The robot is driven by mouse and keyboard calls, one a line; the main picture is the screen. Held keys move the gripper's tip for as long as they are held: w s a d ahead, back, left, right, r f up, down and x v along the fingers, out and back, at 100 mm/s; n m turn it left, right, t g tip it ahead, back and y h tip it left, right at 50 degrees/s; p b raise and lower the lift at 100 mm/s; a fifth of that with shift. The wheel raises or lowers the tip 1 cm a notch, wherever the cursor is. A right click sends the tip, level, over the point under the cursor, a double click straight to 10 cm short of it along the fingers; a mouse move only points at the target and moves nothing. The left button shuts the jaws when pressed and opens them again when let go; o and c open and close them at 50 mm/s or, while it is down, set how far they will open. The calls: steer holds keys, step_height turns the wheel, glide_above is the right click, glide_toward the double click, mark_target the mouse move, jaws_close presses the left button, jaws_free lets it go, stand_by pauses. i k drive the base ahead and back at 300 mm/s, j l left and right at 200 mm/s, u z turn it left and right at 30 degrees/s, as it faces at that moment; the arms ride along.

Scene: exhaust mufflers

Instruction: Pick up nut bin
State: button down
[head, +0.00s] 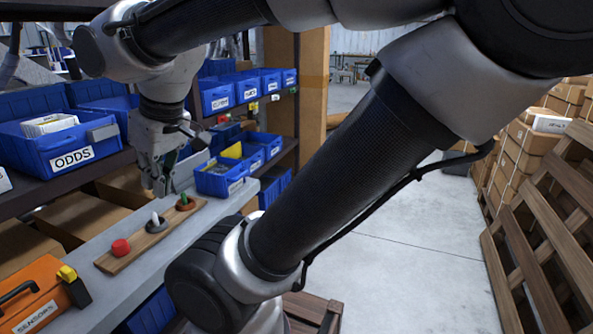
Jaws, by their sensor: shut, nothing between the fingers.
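My gripper (160,185) points down just above the grey bench, behind the wooden strip, with its fingers close together and nothing seen between them. A blue bin (212,184) with a white label sits to its right on the bench. This bin has small items in it and a yellow piece at its back. More blue bins (262,148) stand behind it on the shelf. The small labels are too blurred to read, so I cannot tell which bin is the nut bin. A large blue bin (40,160) labelled ODDS is on the shelf at left.
A wooden strip (150,238) on the bench holds a red knob (121,247), a white-tipped grey piece (155,221) and a green-and-brown piece (184,202). An orange SENSORS case (35,290) is at front left. Wooden pallets (540,230) lean at right; the floor between is clear.

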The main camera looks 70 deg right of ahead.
mark_target(220, 177)
steer(key=z, duration=1.35)
steer(key=i+l+u, duration=0.2)
steer(key=u, duration=0.15)
steer(key=i+l+u, duration=0.4)
steer(key=k+j, duration=0.05)
steer(key=j, duration=0.05)
